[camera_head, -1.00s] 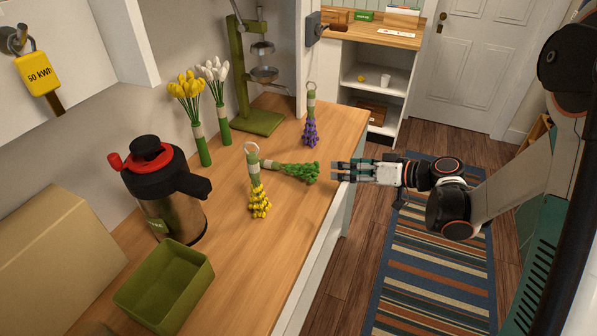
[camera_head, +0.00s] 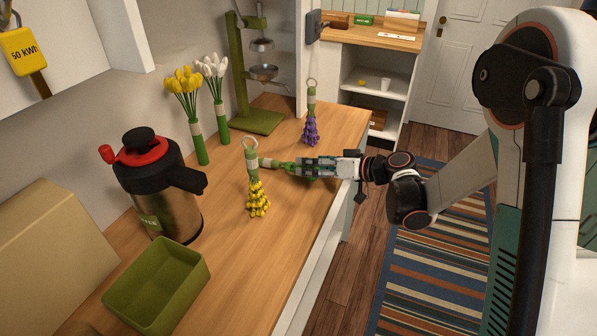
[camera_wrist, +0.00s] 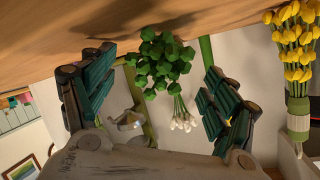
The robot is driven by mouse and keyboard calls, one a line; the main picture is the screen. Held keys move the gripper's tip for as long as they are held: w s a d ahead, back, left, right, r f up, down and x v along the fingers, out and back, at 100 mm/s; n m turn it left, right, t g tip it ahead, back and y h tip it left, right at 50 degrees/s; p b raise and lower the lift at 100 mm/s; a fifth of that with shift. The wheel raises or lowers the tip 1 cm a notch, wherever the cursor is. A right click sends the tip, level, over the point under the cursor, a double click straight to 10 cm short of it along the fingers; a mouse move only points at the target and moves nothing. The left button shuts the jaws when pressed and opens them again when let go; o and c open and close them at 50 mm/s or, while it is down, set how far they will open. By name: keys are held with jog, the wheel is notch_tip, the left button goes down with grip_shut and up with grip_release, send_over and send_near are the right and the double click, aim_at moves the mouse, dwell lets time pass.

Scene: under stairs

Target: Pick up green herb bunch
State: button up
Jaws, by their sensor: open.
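The green herb bunch (camera_head: 268,162) lies on the wooden counter, its wrapped stem end to the left. Its leafy end is mostly hidden behind my gripper (camera_head: 298,168) in the head view. In the wrist view the green leaves (camera_wrist: 163,58) show in the gap between the two spread fingers of my gripper (camera_wrist: 160,65), with space on both sides. My gripper is open, low over the counter, and reaches in from the right. I cannot tell from these views whether a finger touches the leaves.
A yellow flower bunch (camera_head: 258,196) lies close in front of the herbs, and a purple bunch (camera_head: 311,128) lies behind. A black-topped flask (camera_head: 165,185), an olive box (camera_head: 158,285) and upright tulips (camera_head: 195,125) stand to the left. The counter's front right is clear.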

jog(key=c, duration=1.2)
jog(key=shift+c, duration=0.2)
jog(key=shift+r, duration=0.2)
notch_tip(320, 180, up, 20)
jog(key=p, duration=0.7)
jog(key=shift+f, duration=0.15)
jog(key=o, duration=0.3)
jog(key=c, duration=0.7)
